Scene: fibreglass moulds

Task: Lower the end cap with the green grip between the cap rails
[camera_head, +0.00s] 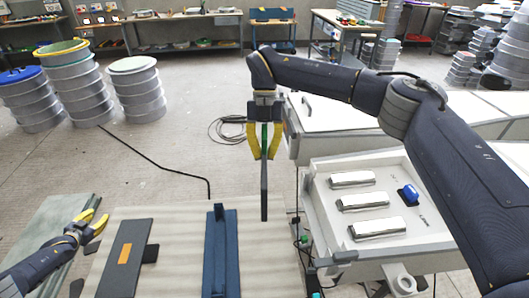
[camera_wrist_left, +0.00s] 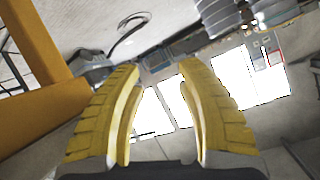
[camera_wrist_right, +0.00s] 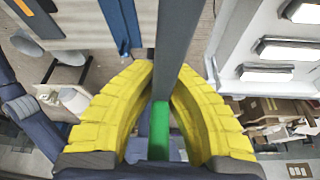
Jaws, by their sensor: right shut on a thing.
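My right gripper (camera_head: 265,156) is shut on the green grip of a dark grey end cap (camera_head: 264,195). The cap hangs upright, seen nearly edge-on, above the light table. In the right wrist view the green grip (camera_wrist_right: 159,130) lies between the yellow fingers and the cap (camera_wrist_right: 178,45) extends away from them. A dark blue piece with a raised upright strip (camera_head: 221,250) is on the table left of the cap; I cannot clearly tell the cap rails on it. My left gripper (camera_head: 94,222) is open and empty at the left, its fingers apart in the left wrist view (camera_wrist_left: 160,105).
A dark plate with an orange grip (camera_head: 124,254) lies on the table (camera_head: 180,213) left of the blue piece. A white tray (camera_head: 318,215) with several metal blocks and a blue-handled tool (camera_head: 408,194) stands at the right. Stacked drums (camera_head: 138,92) stand behind.

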